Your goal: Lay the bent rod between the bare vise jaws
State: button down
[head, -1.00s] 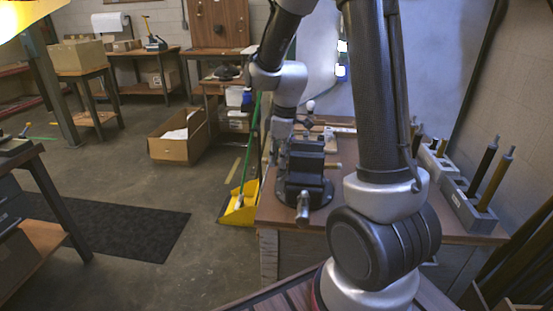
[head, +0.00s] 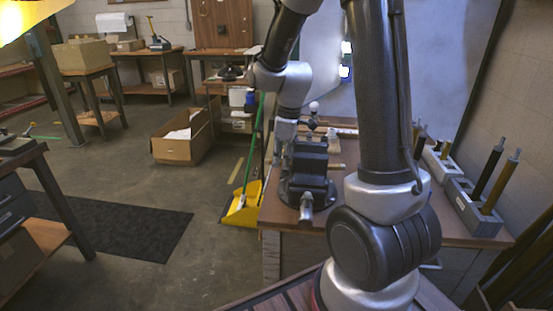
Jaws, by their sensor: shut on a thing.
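The dark vise (head: 307,170) stands on the near left part of the wooden workbench, with its silver screw end facing me. My gripper (head: 279,151) is low at the vise's far left side, below my silver wrist, and is mostly hidden by the vise and my arm. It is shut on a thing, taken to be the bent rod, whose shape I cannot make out. A short tan bar (head: 336,166) shows at the vise's right side; I cannot tell whether it is part of the rod. The gap between the jaws cannot be seen clearly.
The workbench (head: 400,225) also carries grey holders (head: 468,212) with upright dark and brass-coloured posts at the right. A small white ball (head: 313,106) shows behind the vise. A yellow dustpan (head: 243,205) stands on the floor by the bench's left edge. A cardboard box (head: 178,149) lies beyond.

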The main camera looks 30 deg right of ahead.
jog(key=c, duration=1.4)
grip_release()
jog(key=shift+s+d+f, duration=0.15)
jog(key=shift+s+d, duration=0.15)
jog(key=shift+s, duration=0.5)
jog(key=shift+o, duration=0.2)
notch_tip(320, 180, up, 12)
jog(key=shift+w+d, duration=0.15)
jog(key=shift+w, duration=0.05)
